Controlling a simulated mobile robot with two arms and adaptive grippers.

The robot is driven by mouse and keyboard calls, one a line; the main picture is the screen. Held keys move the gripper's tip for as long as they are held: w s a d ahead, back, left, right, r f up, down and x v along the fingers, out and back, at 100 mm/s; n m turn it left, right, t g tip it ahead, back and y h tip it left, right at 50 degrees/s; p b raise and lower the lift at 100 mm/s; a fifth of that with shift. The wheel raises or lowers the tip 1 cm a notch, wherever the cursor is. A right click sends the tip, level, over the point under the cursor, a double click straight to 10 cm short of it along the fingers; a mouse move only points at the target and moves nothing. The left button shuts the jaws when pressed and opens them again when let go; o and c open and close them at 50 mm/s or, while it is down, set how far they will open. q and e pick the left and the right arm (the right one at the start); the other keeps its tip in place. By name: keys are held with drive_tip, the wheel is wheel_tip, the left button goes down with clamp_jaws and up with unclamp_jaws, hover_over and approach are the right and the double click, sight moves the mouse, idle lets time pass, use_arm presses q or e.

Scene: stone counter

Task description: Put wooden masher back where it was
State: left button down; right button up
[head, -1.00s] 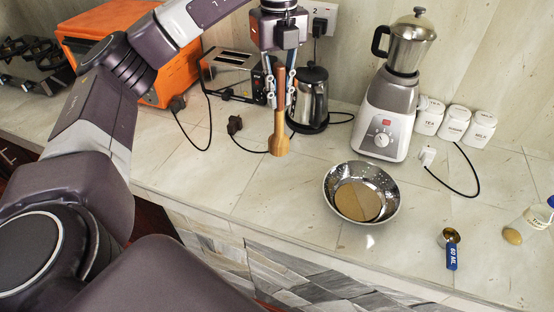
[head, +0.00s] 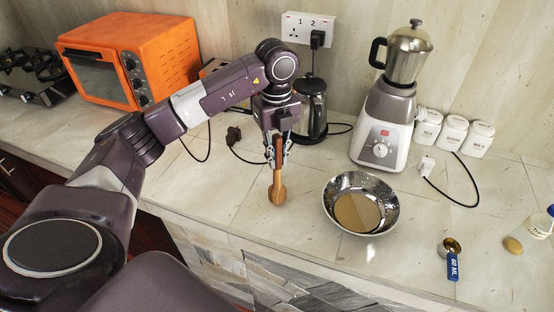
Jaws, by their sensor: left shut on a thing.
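The wooden masher (head: 277,188) hangs upright, its wide end down, just left of the metal bowl in the head view. My left gripper (head: 278,150) is shut on the upper part of its handle, with the fingers on either side. The masher's lower end appears close to the counter; I cannot tell whether it touches. The top of the handle is partly hidden by the gripper. My right gripper is not in view.
A metal bowl (head: 388,212) with brown contents stands right of the masher. A blender (head: 385,125), kettle (head: 313,108), white canisters (head: 452,133) and orange oven (head: 150,60) stand behind. A measuring cup (head: 452,262) lies at right.

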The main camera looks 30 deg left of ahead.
use_arm(q)
drive_tip(key=shift+f, duration=0.95)
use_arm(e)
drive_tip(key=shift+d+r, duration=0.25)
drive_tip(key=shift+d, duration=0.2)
use_arm(q)
drive_tip(key=c, duration=2.3)
unclamp_jaws()
drive_tip(key=shift+f, duration=0.2)
drive_tip(key=shift+c, duration=0.2)
drive_tip(key=o, duration=0.5)
drive_tip(key=shift+c, duration=0.2)
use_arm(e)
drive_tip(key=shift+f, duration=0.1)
use_arm(q)
drive_tip(key=shift+r, duration=0.1)
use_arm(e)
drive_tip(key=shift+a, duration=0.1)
